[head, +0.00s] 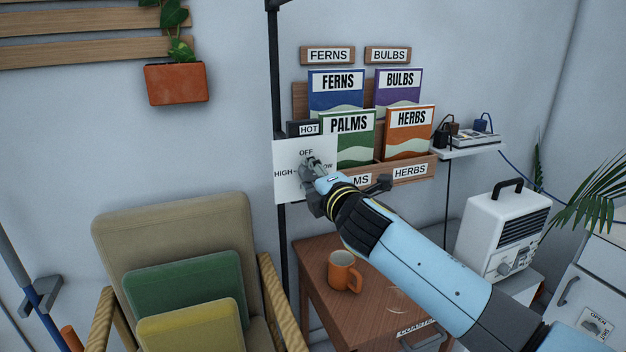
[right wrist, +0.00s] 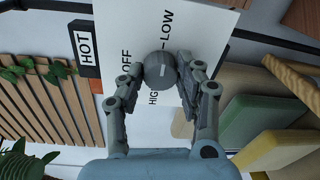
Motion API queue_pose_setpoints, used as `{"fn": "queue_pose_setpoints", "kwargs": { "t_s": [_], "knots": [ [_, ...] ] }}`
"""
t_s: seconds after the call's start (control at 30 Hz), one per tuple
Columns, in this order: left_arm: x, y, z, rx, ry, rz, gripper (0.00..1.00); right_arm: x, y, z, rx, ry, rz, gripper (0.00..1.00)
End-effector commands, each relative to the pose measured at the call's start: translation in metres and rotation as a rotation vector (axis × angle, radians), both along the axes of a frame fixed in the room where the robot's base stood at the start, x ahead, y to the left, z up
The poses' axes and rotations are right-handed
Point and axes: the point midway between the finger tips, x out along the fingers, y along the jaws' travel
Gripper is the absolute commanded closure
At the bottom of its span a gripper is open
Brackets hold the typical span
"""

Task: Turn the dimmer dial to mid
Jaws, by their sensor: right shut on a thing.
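The dimmer panel is a white plate (head: 289,185) on the dark post, with OFF at the top, HIGH at the left and LOW at the right. The lower part of the plate is behind my right gripper (head: 314,172). In the right wrist view the round grey dimmer dial (right wrist: 160,70) sits between the two fingers of my right gripper (right wrist: 162,72), which is shut on it. A short pale mark shows on the dial's face; which label it points to is hard to tell. My left gripper is not in view.
A HOT label (head: 309,129) and seed packet racks are just above and right of the plate. Below are a wooden side table (head: 325,285) with an orange mug (head: 344,272) and a cushioned armchair (head: 170,225). A white heater (head: 503,230) stands at the right.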

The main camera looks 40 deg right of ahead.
Motion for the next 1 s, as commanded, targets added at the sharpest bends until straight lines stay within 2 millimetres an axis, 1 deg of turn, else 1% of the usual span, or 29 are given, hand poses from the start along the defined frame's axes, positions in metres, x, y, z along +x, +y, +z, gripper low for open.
{"fn": "queue_pose_setpoints", "kwargs": {
  "t_s": [0.03, 0.47, 1.0],
  "knots": [
    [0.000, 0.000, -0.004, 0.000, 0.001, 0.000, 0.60, 0.000, 0.000, -0.003, 0.043, -0.009, -0.001, 0.97],
    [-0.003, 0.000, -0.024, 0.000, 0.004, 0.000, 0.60, -0.001, -0.001, -0.005, 0.439, -0.104, -0.001, 0.97],
    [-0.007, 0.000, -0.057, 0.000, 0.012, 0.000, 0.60, -0.001, -0.001, -0.007, 0.939, -0.223, -0.002, 0.97]
  ]
}}
